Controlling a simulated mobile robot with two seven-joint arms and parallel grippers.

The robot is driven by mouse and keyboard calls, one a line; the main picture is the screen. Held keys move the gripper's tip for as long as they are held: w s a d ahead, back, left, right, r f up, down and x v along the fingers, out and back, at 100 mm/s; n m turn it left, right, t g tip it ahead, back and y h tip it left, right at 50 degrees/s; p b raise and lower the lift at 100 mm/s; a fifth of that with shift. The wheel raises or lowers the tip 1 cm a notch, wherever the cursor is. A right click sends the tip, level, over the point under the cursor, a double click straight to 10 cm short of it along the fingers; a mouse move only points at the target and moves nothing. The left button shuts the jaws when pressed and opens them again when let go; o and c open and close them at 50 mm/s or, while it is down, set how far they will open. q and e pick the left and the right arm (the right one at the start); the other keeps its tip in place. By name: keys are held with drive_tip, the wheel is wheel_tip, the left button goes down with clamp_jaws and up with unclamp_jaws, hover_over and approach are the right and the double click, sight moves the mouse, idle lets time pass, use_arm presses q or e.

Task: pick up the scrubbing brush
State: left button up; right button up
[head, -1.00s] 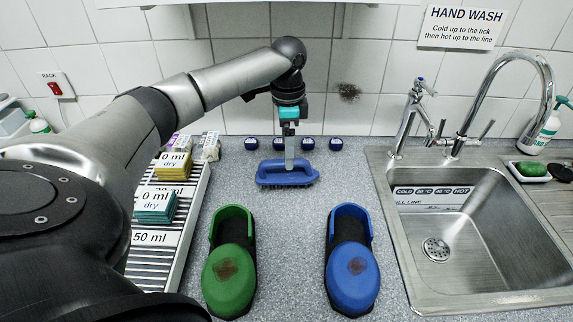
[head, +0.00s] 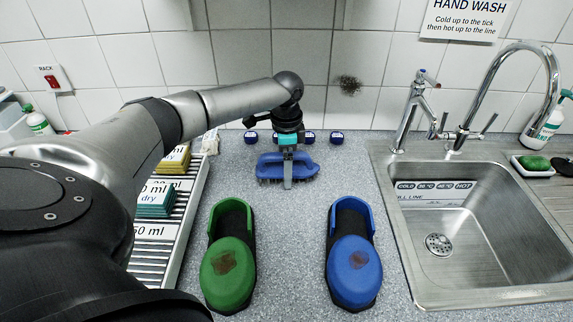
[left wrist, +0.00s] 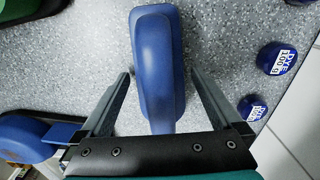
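The blue scrubbing brush (head: 268,167) lies on the grey counter behind the two shoe-shaped items, with dark bristles showing under its left side. My left gripper (head: 288,184) points down at its middle, one finger in front of the brush. In the left wrist view the brush handle (left wrist: 156,60) runs between the two fingers of my left gripper (left wrist: 160,75). The fingers are open, with a narrow gap visible on each side of the handle. The brush's underside is hidden there. My right gripper is not in view.
A green shoe-shaped item (head: 228,285) and a blue one (head: 354,280) stand in front, each with a brown stain. Several dye pots (head: 336,137) line the wall behind. A ribbed rack (head: 188,205) is left, a steel sink (head: 400,255) right.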

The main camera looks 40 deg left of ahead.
use_arm(q)
drive_tip(key=c, duration=1.4)
drive_tip(key=shift+o, duration=0.2)
drive_tip(key=shift+r, duration=0.15)
wheel_tip(320, 180, up, 10)
drive_tip(key=shift+f+p, duration=0.1)
drive_tip(key=shift+p, duration=0.75)
